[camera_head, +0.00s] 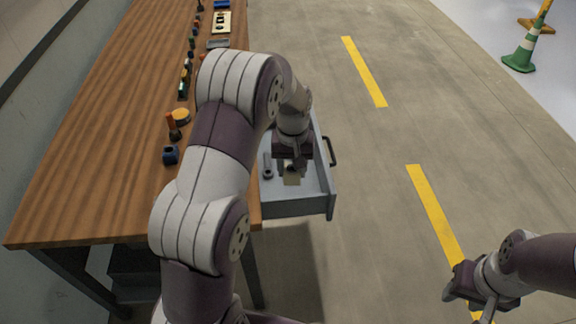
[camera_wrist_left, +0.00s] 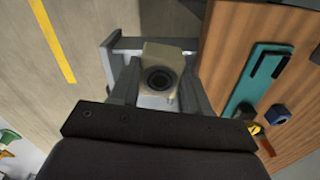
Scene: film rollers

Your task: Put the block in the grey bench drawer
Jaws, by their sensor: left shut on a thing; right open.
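The beige block (camera_head: 291,178) sits between the fingers of my left gripper (camera_head: 293,167), over the open grey bench drawer (camera_head: 302,208). In the left wrist view the block (camera_wrist_left: 163,55) shows a dark round hole in its face, and my left gripper (camera_wrist_left: 157,88) is shut on it. The grey drawer walls (camera_wrist_left: 203,100) show around and behind it. I cannot tell whether the block touches the drawer floor. My right gripper (camera_head: 484,306) is open and empty, low at the right, far from the drawer.
A grey tool (camera_head: 267,166) lies in the drawer, left of the block. The drawer's dark handle (camera_head: 331,151) sticks out to the right. The wooden bench (camera_head: 110,150) carries a dark blue nut-like part (camera_head: 170,155) and several small parts. Open floor (camera_head: 375,180) lies to the right.

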